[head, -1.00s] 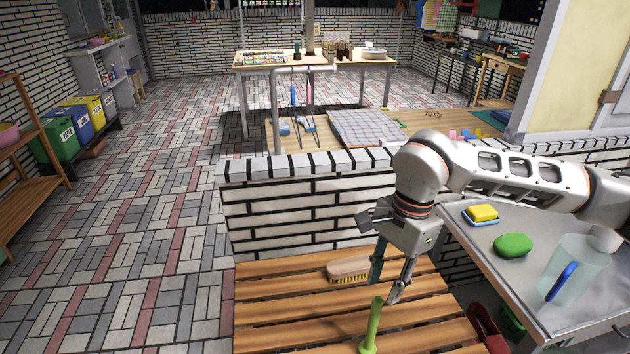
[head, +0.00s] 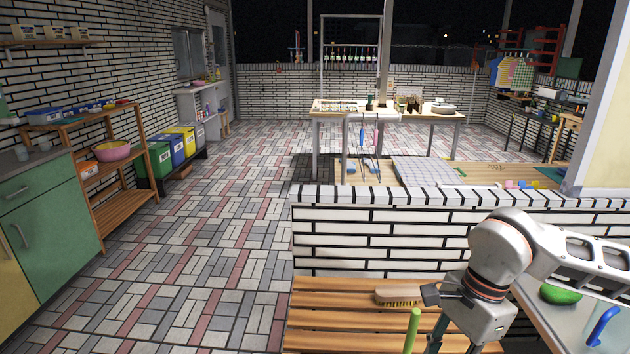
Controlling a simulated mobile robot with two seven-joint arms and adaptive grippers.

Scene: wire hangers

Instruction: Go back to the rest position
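My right gripper (head: 455,344) is at the bottom right of the head view, its arm coming in from the right edge. Its fingers look apart with nothing seen between them, though the tips run toward the frame's bottom edge. A green upright handle (head: 412,331) stands just left of it, apart from it in the picture. A wooden brush (head: 399,296) lies on the slatted wooden bench (head: 330,317) behind the handle. My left gripper is not in view.
A white brick half-wall (head: 380,235) runs behind the bench. Tiled floor (head: 220,230) is clear to the left, beside green cabinets (head: 45,225) and shelves.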

